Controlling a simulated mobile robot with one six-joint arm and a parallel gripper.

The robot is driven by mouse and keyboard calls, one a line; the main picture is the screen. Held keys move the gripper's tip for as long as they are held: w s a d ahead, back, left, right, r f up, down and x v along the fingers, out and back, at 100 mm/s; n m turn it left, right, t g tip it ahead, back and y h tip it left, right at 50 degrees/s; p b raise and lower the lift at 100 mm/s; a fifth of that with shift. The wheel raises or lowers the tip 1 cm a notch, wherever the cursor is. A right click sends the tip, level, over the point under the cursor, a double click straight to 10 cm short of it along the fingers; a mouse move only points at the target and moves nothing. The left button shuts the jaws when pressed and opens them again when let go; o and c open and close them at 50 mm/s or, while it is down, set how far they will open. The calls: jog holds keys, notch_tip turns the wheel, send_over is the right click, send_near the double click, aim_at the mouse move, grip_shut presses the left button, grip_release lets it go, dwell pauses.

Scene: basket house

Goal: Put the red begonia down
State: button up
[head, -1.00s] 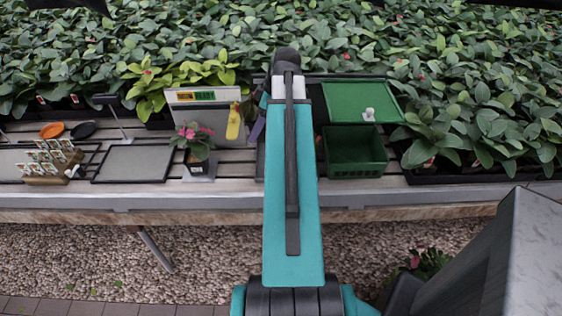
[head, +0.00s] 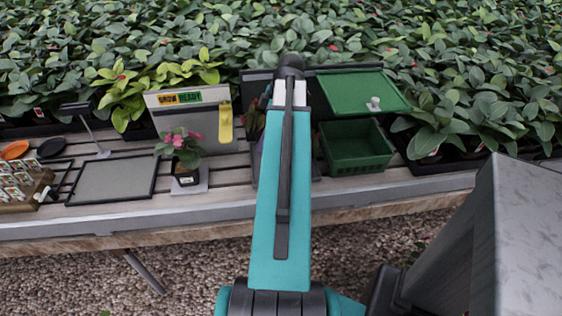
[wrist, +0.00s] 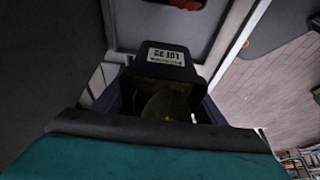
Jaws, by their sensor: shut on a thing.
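In the wrist view my gripper (wrist: 160,104) is shut on a dark pot (wrist: 160,72) with a white label, between its dark purple fingers. A green leaf (wrist: 165,104) with a small orange spot shows in it. I take this for the red begonia; its blooms are not clear to see. In the head view my arm hides the gripper and most of the held plant. A separate plant with pink-red flowers (head: 180,137) stands upright in a black pot (head: 186,173) on a small grey pad.
A grey black-rimmed tray (head: 112,181) lies left on the slatted bench (head: 230,181). A GROW READY board (head: 190,122) stands behind. A green crate (head: 356,150) and a green sloped panel (head: 363,91) are right of my arm. A grey block (head: 525,235) is at lower right.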

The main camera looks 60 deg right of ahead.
jog(key=shift+f, duration=0.1)
jog(key=shift+f+p, duration=0.3)
jog(key=shift+f, duration=2.7)
jog(key=shift+f, duration=0.1)
jog(key=shift+f, duration=1.8)
jog(key=shift+f, duration=0.15)
jog(key=o, duration=1.2)
jog(key=shift+s, duration=0.1)
jog(key=shift+o, duration=0.2)
jog(key=shift+r, duration=0.2)
jog(key=shift+v, duration=3.75)
